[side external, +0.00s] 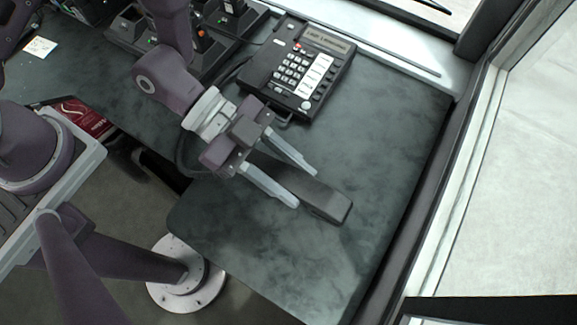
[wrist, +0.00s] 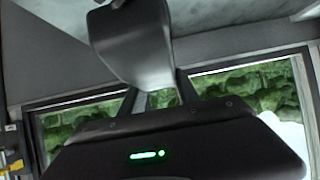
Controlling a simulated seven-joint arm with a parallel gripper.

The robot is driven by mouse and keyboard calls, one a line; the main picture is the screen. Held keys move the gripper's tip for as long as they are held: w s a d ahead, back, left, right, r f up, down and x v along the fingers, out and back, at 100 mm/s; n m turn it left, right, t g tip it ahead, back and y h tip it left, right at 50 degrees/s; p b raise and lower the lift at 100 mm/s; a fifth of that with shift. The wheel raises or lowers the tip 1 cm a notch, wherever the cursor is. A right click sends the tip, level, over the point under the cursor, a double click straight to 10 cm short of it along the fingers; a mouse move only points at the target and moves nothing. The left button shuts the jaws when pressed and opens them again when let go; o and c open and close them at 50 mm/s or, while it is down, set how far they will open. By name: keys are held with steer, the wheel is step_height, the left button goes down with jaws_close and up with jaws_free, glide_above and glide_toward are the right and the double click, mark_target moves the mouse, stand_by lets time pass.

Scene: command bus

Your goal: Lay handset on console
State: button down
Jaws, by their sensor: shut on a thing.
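The console (side external: 294,70) is a dark desk phone with a small display, a white-and-grey keypad and a label strip. It sits at the upper middle of the table in the side view. The handset (side external: 325,203) is a long black piece, in front of the console toward the lower right. My gripper (side external: 304,188) is shut on it, with a light finger on each side. The handset's far end sticks out past the fingertips. In the wrist view the handset (wrist: 135,45) fills the top middle, in front of the fingers. My gripper partly hides its rear part.
The dark mottled table (side external: 390,130) is bare right of the console. A control panel with levers (side external: 205,40) stands left of the console. A dark cord (side external: 181,160) loops beside my wrist. The window frame (side external: 455,150) borders the right side.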

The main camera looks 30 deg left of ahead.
steer(key=f, duration=0.6)
steer(key=s+f, duration=0.1)
steer(key=f, duration=0.3)
steer(key=shift+d+f, duration=0.1)
steer(key=shift+d, duration=0.15)
steer(key=shift+f, duration=0.15)
steer(key=c, duration=0.9)
jaws_free()
steer(key=shift+a+r, duration=0.2)
steer(key=shift+r, duration=0.05)
steer(key=v, duration=1.1)
steer(key=shift+w+a+r, duration=0.1)
steer(key=shift+a+r, duration=0.1)
steer(key=shift+a, duration=0.05)
steer(key=shift+w, duration=0.1)
